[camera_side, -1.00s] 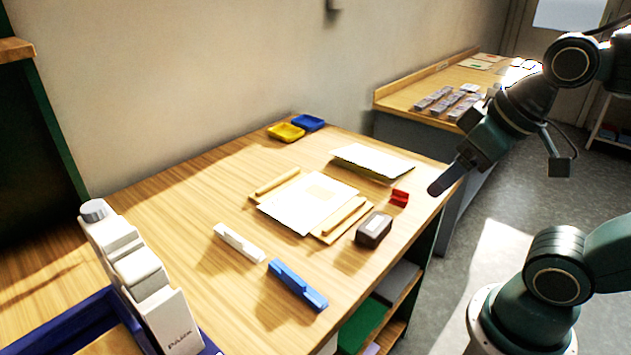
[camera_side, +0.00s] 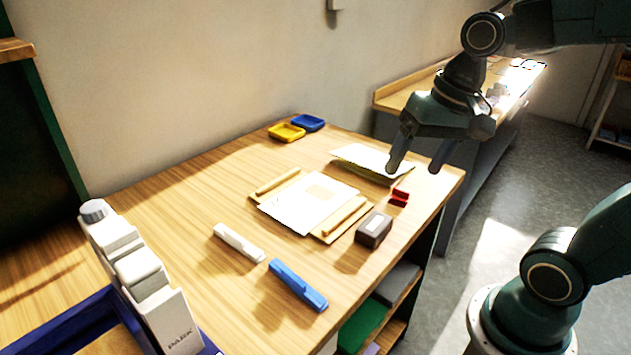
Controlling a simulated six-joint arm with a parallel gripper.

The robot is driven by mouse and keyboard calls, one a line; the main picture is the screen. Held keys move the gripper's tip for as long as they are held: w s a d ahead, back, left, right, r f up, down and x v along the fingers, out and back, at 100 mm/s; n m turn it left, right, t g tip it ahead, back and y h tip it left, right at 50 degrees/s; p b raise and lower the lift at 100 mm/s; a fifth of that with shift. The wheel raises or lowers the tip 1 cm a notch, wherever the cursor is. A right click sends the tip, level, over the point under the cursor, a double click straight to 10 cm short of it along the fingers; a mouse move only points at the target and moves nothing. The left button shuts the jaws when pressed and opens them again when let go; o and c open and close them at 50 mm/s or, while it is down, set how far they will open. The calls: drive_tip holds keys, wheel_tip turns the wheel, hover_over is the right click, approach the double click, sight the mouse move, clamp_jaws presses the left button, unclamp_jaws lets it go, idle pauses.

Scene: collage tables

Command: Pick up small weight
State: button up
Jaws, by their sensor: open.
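A small dark brown block with a pale label on top (camera_side: 374,230) stands near the right edge of the wooden table (camera_side: 190,190). It looks like the small weight, though I cannot be sure. A small red object (camera_side: 399,197) lies just behind it. My gripper (camera_side: 414,170) is open and empty, with its two fingers pointing down. In the picture it is above and to the right of the brown block, close above the red object. Its exact height over the table is hard to tell.
Paper sheets on a board with wooden strips (camera_side: 305,205) lie left of the block. A paper stack (camera_side: 372,160) lies behind. A white tool (camera_side: 238,242) and a blue tool (camera_side: 296,284) lie in front. Yellow (camera_side: 286,132) and blue (camera_side: 309,122) trays sit at the back.

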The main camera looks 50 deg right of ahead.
drive_tip(key=w+d+f+m+g+y, duration=0.3)
drive_tip(key=w+d+f+m, duration=0.4)
drive_tip(key=m, duration=0.4)
drive_tip(key=shift+w+d+y, duration=0.3)
drive_tip(key=shift+w+d, duration=0.35)
drive_tip(key=shift+d, duration=0.05)
drive_tip(key=shift+f, duration=0.2)
hover_over(375, 223)
drive_tip(key=d, duration=0.2)
wheel_tip(375, 223, down, 7)
drive_tip(key=shift+w+a+f, duration=0.1)
drive_tip(key=shift+a+f, duration=0.1)
drive_tip(key=shift+f, duration=0.2)
drive_tip(key=shift+d+x, duration=0.2)
drive_tip(key=shift+x, duration=2.35)
drive_tip(key=shift+f, duration=0.1)
